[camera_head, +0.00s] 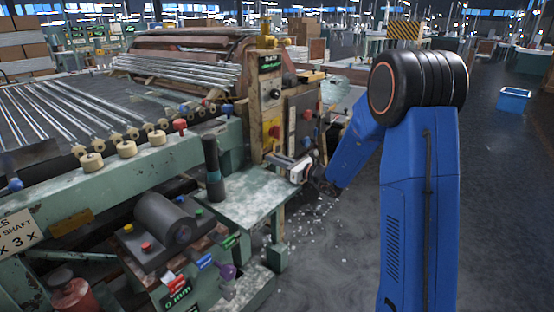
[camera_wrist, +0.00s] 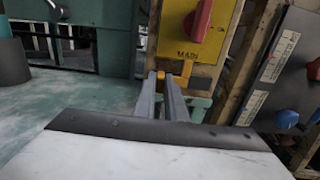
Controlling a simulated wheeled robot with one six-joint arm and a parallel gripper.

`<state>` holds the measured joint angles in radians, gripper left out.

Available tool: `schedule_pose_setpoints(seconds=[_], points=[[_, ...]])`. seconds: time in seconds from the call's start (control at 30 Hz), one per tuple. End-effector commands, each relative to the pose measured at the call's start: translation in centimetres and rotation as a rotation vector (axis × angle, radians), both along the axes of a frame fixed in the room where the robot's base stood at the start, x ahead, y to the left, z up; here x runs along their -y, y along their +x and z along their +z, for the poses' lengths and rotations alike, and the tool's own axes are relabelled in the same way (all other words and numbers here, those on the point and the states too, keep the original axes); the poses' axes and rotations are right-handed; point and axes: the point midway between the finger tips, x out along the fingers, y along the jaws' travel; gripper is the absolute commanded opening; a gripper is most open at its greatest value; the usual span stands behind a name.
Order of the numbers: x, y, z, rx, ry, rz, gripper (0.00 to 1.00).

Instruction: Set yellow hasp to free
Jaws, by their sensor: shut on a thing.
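The yellow hasp (camera_wrist: 187,70) shows in the wrist view as a small yellow-orange piece at my fingertips, just below the yellow panel (camera_wrist: 192,35) marked MAIN. My gripper (camera_wrist: 171,78) is shut on it, with two narrow grey fingers reaching forward. The fingers cover much of the hasp, so its exact position cannot be told. In the head view my gripper (camera_head: 293,166) is at the lower end of the upright control post, below the yellow panel (camera_head: 271,132). The hasp cannot be made out there.
A red rotary switch (camera_wrist: 198,19) sits on the yellow panel. A grey box (camera_wrist: 280,70) with red and blue knobs stands to the right. A green worktop (camera_head: 250,197) lies below and left of my gripper. Open floor (camera_head: 330,260) is in front.

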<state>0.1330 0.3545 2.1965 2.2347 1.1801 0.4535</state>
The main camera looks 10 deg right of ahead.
Motion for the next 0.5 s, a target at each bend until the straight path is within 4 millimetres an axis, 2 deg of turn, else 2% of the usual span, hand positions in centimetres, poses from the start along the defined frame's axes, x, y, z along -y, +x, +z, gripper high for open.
schedule_pose_setpoints(seconds=[0.03,0.07,0.1,0.13,0.5], points=[[-0.24,-0.22,-0.07,-0.001,-0.001,0.006,0.0],[-0.24,-0.22,-0.08,-0.001,-0.001,0.006,0.15],[-0.25,-0.22,-0.08,-0.001,-0.001,0.006,0.25],[-0.23,-0.2,-0.08,-0.001,-0.001,0.006,0.3],[0.12,-0.39,-0.06,-0.001,-0.001,0.003,0.3]])
